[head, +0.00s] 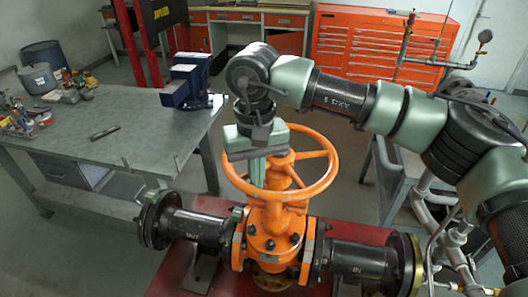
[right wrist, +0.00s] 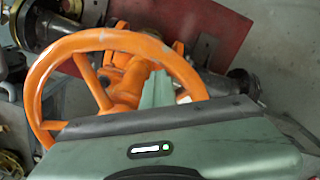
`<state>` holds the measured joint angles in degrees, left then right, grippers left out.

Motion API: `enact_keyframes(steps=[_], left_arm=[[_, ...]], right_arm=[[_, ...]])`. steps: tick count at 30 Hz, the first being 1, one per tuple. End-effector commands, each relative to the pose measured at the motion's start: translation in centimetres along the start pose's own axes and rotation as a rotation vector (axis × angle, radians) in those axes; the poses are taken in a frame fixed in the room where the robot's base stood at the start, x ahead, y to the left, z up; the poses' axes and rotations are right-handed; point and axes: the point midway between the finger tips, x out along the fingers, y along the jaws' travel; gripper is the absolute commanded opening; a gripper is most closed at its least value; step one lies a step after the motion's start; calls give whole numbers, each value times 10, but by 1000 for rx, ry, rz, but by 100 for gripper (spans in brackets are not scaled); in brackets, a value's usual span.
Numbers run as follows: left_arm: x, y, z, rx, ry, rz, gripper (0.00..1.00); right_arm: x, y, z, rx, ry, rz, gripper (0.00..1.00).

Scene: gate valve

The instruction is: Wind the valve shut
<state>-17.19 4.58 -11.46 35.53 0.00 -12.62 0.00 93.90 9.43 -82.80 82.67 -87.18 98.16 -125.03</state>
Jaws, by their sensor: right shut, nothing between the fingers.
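The orange gate valve (head: 276,228) stands upright between two dark pipe flanges. Its orange handwheel (head: 322,183) lies roughly level on top, and the wheel's rim and spokes fill much of the right wrist view (right wrist: 62,62). My right gripper (head: 257,178) points down at the wheel's left side, with its fingers reaching down inside the rim between spokes. The fingers (right wrist: 158,92) are shut with nothing between them. I cannot tell whether they touch the rim or a spoke. My left gripper is not in view.
A grey workbench (head: 150,130) with a blue vise (head: 188,82), cans and small tools stands at the left. The valve sits over a red base plate (head: 180,283). Grey pipework (head: 440,215) stands close on the right. An orange tool cabinet (head: 365,48) is at the back.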

Motion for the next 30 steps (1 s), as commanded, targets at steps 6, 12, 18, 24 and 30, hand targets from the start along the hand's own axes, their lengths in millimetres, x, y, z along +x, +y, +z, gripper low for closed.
enact_keyframes(steps=[6,12,18,24,30], left_arm=[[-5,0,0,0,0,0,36],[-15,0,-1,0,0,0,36],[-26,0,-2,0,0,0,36],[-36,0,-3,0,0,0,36],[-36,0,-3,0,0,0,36]], right_arm=[[-8,0,2,-3,-1,-2,0],[-28,1,2,-1,-1,0,0],[-48,1,2,-1,0,-1,0],[-67,2,2,0,-1,0,0],[-70,2,2,0,-2,1,0]])
